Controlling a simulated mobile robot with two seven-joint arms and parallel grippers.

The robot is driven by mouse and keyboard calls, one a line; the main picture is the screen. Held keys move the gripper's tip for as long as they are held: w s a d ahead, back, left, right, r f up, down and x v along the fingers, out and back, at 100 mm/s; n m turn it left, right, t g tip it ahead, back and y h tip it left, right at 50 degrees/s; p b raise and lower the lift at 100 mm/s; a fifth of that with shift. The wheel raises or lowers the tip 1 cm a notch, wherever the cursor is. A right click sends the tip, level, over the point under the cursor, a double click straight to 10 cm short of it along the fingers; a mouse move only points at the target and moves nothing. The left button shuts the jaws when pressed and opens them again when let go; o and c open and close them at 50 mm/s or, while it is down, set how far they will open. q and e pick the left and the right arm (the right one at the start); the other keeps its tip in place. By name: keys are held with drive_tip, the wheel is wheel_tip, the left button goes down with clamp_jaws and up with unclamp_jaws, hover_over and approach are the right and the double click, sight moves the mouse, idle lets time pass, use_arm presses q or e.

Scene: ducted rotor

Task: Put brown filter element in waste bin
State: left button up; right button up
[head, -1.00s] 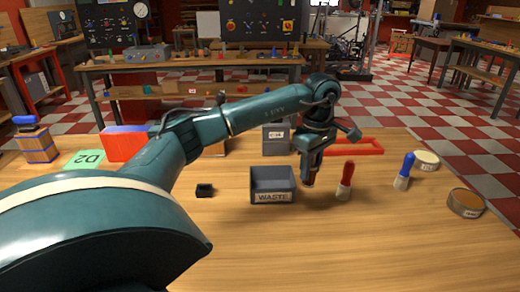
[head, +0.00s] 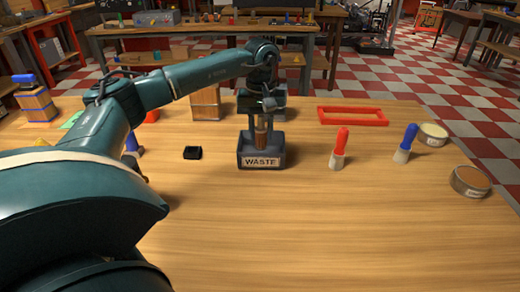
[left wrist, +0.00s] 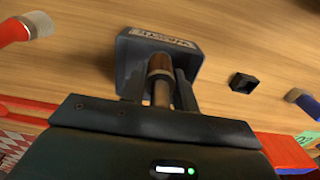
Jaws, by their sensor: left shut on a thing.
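The grey waste bin (head: 262,161), labelled WASTE, stands on the wooden table near the middle of the head view. My left gripper (head: 261,134) points down at the bin, shut on the brown filter element (head: 261,125). The element is upright between the two fingers, and its lower end is over or within the bin's opening; I cannot tell how deep. In the left wrist view the brown element (left wrist: 160,66) shows between the fingers, in front of the bin (left wrist: 186,56). My right gripper is not in view.
A red frame (head: 352,122) lies behind. Round tins (head: 469,182) sit at the right edge. The front of the table is clear.

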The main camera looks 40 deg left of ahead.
sight(261, 147)
use_arm(q)
wheel_tip(261, 147, down, 5)
drive_tip(key=shift+r, duration=0.1)
drive_tip(key=shift+f, duration=0.35)
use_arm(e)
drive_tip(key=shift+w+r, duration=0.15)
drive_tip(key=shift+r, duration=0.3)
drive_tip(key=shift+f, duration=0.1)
use_arm(q)
drive_tip(key=o, duration=1)
drive_tip(key=shift+c, duration=0.2)
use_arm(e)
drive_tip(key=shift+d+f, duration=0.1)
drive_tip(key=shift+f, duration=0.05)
use_arm(q)
wheel_tip(261, 147, up, 12)
drive_tip(key=shift+f+p, duration=0.25)
drive_tip(key=shift+p, duration=0.05)
drive_tip(key=shift+r, duration=0.3)
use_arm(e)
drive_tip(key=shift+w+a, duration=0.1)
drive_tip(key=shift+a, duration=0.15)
